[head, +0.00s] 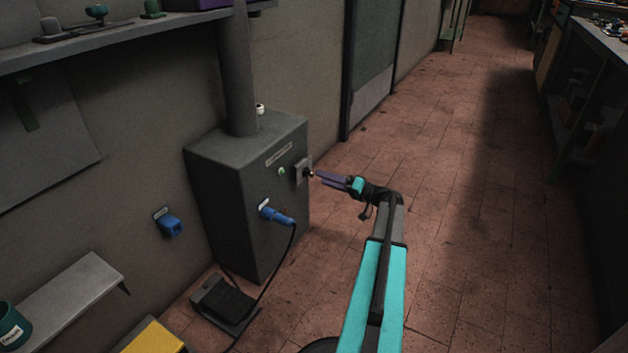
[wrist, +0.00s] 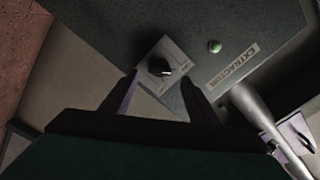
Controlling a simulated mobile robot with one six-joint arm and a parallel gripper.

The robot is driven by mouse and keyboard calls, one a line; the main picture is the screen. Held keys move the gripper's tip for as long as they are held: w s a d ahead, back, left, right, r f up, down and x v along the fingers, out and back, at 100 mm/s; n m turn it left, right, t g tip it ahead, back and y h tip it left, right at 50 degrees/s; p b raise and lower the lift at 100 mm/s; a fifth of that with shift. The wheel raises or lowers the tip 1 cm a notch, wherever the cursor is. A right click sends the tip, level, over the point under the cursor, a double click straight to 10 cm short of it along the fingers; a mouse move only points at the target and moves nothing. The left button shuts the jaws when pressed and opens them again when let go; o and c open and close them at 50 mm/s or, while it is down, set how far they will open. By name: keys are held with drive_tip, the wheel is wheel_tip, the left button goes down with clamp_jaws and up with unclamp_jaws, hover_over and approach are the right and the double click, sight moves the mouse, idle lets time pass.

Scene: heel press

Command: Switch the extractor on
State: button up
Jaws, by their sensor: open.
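The extractor (head: 237,210) is a dark grey box against the left wall, with a round duct rising from its top. On its front a black rotary knob (wrist: 160,68) sits on a square pale plate (wrist: 176,56); the plate also shows in the head view (head: 298,175). A small green lamp or button (wrist: 214,46) is beside it, near the EXTRACTOR label (wrist: 232,64). I cannot tell whether it is lit. The knob carries a pale mark; the plate's lettering is too small to read. My gripper (head: 317,175) is open, its fingers either side of the knob in the wrist view (wrist: 159,77). Contact is unclear.
A blue plug (head: 276,214) with a black cable is on the extractor's front, below the knob. A dark foot pedal (head: 225,302) lies on the floor. A blue socket (head: 169,224) and shelf (head: 70,295) are on the left wall. The tiled floor to the right is clear.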

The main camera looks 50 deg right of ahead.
sight(311, 175)
drive_tip(key=shift+b+x, duration=0.75)
drive_tip(key=shift+x, duration=1.75)
drive_tip(key=c, duration=0.9)
drive_tip(key=shift+a, duration=0.6)
drive_tip(key=shift+c, duration=0.7)
drive_tip(key=shift+w+d, duration=0.1)
drive_tip(key=shift+d, duration=0.35)
